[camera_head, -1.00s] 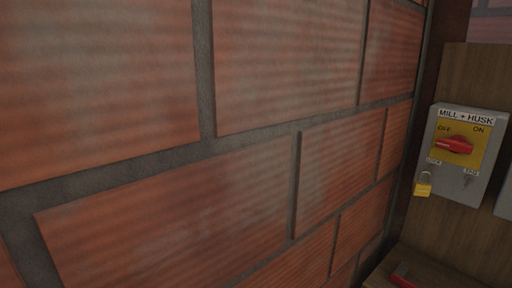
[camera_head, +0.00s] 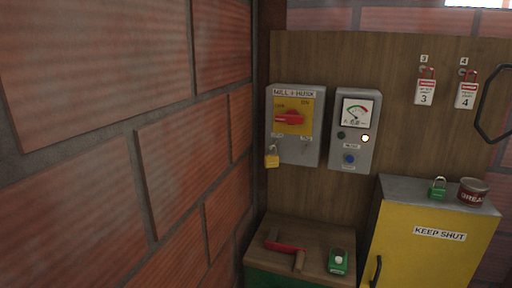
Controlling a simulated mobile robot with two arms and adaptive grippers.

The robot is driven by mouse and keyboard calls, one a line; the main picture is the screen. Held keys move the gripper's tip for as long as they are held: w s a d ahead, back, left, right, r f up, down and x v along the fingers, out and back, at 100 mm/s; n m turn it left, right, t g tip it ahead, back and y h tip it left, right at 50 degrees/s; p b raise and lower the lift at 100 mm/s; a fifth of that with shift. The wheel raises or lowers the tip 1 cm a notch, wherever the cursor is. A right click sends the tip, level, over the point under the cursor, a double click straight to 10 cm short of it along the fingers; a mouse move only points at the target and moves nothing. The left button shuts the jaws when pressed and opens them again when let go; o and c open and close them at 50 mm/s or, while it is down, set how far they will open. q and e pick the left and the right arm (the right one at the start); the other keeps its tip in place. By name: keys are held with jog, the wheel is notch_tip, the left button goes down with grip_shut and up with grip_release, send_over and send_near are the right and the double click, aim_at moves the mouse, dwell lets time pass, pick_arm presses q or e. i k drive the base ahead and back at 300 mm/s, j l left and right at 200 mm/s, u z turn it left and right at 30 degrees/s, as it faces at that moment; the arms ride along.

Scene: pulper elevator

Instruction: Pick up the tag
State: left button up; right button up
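Two white and red danger tags hang from hooks on the wooden board at the upper right. One tag (camera_head: 425,92) is marked 3 and the other tag (camera_head: 466,95) is marked 4. Each hangs under a small number label, with a red piece at its top. Neither of my grippers is in view, so no gripper shows near the tags.
A grey MILL + HUSK switch box (camera_head: 312,148) with a yellow padlock (camera_head: 272,160) and a gauge box (camera_head: 371,100) are on the board (camera_head: 330,50). Below are a wooden top (camera_head: 325,236) with tools and a yellow KEEP SHUT cabinet (camera_head: 420,262). A brick wall (camera_head: 90,120) fills the left.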

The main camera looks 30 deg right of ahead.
aim_at(425, 89)
jog(key=z, duration=2)
